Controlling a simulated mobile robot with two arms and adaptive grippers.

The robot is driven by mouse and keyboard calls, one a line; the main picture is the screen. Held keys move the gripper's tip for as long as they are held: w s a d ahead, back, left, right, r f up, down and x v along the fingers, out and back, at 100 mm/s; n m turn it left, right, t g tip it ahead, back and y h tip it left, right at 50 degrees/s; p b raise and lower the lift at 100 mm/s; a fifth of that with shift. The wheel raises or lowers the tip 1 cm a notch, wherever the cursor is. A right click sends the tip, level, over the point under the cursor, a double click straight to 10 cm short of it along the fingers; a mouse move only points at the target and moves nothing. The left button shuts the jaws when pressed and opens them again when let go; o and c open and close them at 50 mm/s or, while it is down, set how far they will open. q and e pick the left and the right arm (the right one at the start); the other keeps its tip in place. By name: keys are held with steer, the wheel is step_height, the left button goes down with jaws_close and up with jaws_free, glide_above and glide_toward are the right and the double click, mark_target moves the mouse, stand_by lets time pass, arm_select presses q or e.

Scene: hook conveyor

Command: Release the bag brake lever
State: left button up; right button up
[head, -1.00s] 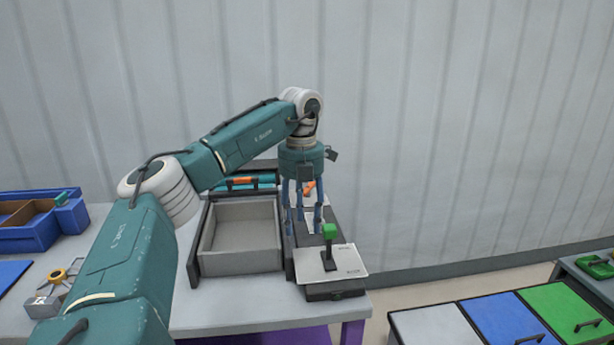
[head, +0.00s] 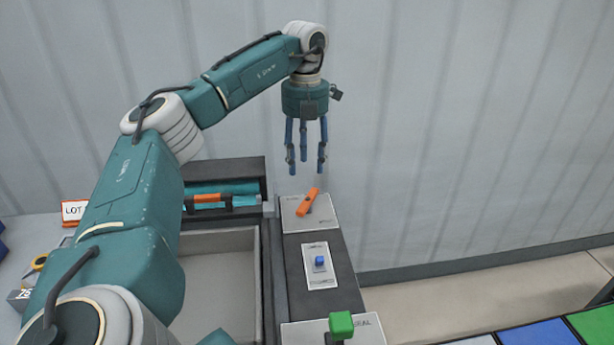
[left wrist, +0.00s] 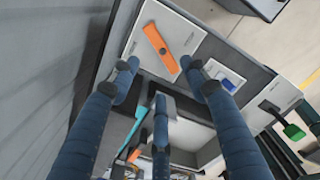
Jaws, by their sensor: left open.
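An orange lever (head: 308,202) sits tilted on a white plate at the far end of the dark control strip. It also shows in the left wrist view (left wrist: 160,46). A blue switch (head: 320,261) on a white plate lies nearer, and a green-knobbed lever (head: 341,325) stands nearest. The plates' lettering is too small to tell which one is the bag brake. My left gripper (head: 306,158) is open and empty, fingers pointing down, above and apart from the orange lever. My right gripper is out of view.
A grey open bin (head: 218,243) stands left of the strip. Behind it a dark case (head: 225,170) holds teal things and an orange-and-black handle. A corrugated wall rises behind. Blue and green lids (head: 542,340) are at the lower right.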

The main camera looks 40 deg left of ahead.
arm_select(q)
glide_above(306, 199)
steer(key=f, duration=0.4)
steer(key=shift+s+f, duration=0.2)
steer(key=shift+f, duration=0.05)
step_height(306, 199, down, 6)
steer(key=shift+w+a+r+p, duration=0.1)
steer(key=shift+w+r+p, duration=0.05)
steer(key=shift+p, duration=0.35)
steer(key=shift+c, duration=0.5)
steer(key=c, duration=0.9)
jaws_close()
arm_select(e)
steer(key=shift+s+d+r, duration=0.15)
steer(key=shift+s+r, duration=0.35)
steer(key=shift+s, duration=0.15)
